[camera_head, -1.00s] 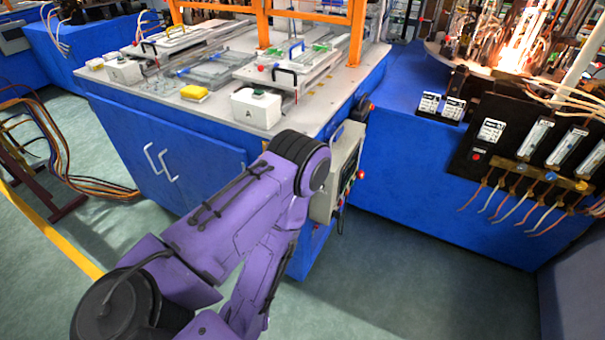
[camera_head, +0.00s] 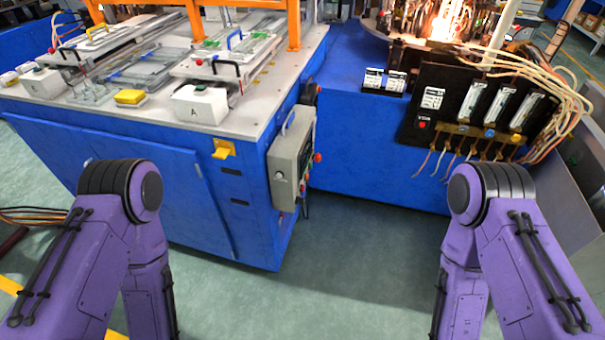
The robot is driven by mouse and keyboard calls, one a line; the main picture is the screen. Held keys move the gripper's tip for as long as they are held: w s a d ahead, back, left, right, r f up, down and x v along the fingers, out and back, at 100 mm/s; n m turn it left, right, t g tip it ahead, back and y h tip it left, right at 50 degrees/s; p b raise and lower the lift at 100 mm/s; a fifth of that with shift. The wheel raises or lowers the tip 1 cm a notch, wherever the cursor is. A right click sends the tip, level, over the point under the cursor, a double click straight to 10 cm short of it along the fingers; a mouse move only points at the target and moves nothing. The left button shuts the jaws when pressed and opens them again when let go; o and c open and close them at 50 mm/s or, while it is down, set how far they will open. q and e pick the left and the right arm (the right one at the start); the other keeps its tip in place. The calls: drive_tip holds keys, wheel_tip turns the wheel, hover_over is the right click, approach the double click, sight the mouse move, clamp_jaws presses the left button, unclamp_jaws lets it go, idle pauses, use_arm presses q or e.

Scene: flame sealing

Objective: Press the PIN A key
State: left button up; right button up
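No label reading PIN A can be made out. A similar white box (camera_head: 43,82) stands at the left of the worktop. My two purple arms show at the lower left and lower right, bent at the elbows. Both stay in front of the blue cabinet and apart from it. Neither gripper shows in the picture.
A yellow block (camera_head: 130,97) lies beside the box. A control box (camera_head: 291,150) with knobs juts from the cabinet's right side. A black gauge panel (camera_head: 470,112) with hoses and a flame stand at the right. The green floor (camera_head: 340,260) between my arms is clear.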

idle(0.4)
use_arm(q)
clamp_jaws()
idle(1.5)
